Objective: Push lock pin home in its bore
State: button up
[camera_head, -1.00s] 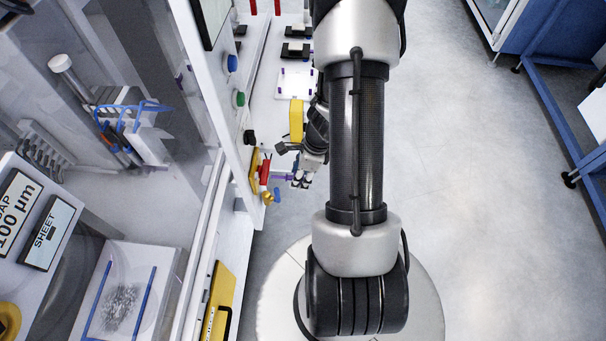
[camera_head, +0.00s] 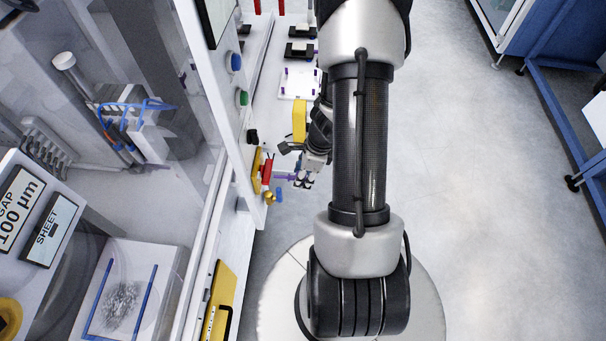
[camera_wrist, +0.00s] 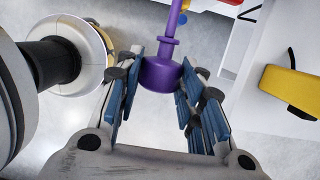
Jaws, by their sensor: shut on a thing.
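The lock pin (camera_wrist: 160,70) is purple, with a thin shaft, a collar and a wide round head. My gripper (camera_wrist: 160,95) is shut on the head, between blue-padded fingers. The shaft runs away from the fingers and leaves the top of the wrist view. In the head view the pin (camera_head: 284,176) lies about level between my gripper (camera_head: 302,179) and the yellow plate (camera_head: 257,172) on the machine's side. Its tip is close to the plate, just beside the red handle (camera_head: 266,170). The bore is hidden, and I cannot tell how deep the tip sits.
A yellow knob (camera_head: 268,197) and a blue piece (camera_head: 279,194) sit just below the pin. Green (camera_head: 241,97) and blue (camera_head: 235,62) buttons are on the machine front. A yellow block (camera_head: 299,120) stands beyond my gripper. The floor at right is clear.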

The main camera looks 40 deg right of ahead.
jog(key=shift+w+a, duration=1.75)
jog(key=shift+w, duration=0.25)
dwell(0.8)
jog(key=o, duration=1.3)
jog(key=shift+c, duration=0.2)
jog(key=v, duration=1.2)
